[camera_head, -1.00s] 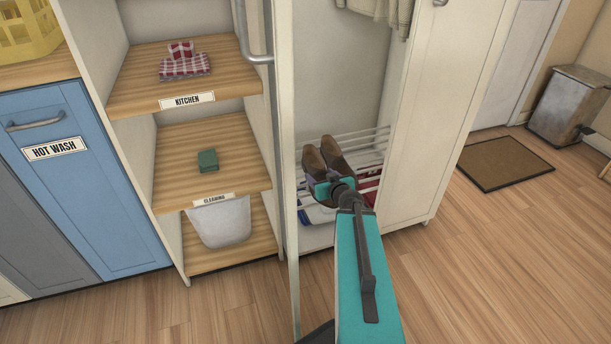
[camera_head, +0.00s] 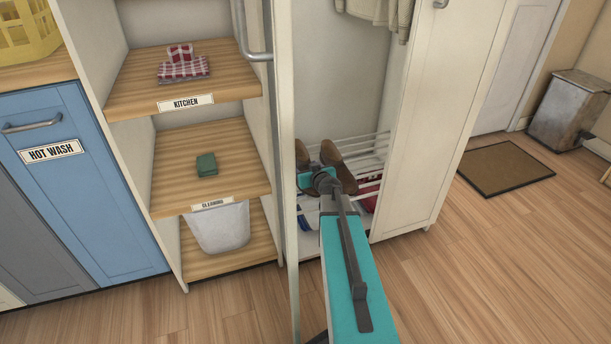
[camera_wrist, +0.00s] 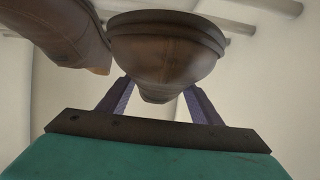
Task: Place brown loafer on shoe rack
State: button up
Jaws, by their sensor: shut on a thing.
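My gripper (camera_head: 318,178) is inside the open tall cabinet, at the shoe rack. It is shut on the heel end of a brown loafer (camera_head: 302,155), partly hidden behind the cabinet's left edge. In the wrist view the held loafer (camera_wrist: 165,55) sits between the two fingers. A second brown loafer (camera_head: 340,170) is to its right at the rack; it also shows in the wrist view (camera_wrist: 62,30). The white wire shoe rack (camera_head: 366,143) spans the cabinet's lower part. I cannot tell whether the held loafer touches its bars.
Red and blue items (camera_head: 368,190) lie under the rack. The cabinet's left edge (camera_head: 287,215) is close to my gripper, and its right door (camera_head: 425,140) stands to the right. A garment (camera_head: 378,8) hangs above. Labelled shelves (camera_head: 245,185) stand to the left.

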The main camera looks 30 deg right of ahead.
jog(key=shift+w, duration=0.1)
jog(key=shift+f+b, duration=0.9)
jog(key=shift+f, duration=0.85)
jog(key=o, duration=1.5)
jog(key=shift+p+v, duration=0.5)
jog(key=shift+v, duration=4.2)
jog(key=shift+a+r+p, duration=0.1)
jog(key=shift+r+p, duration=0.05)
jog(key=shift+p, duration=0.6)
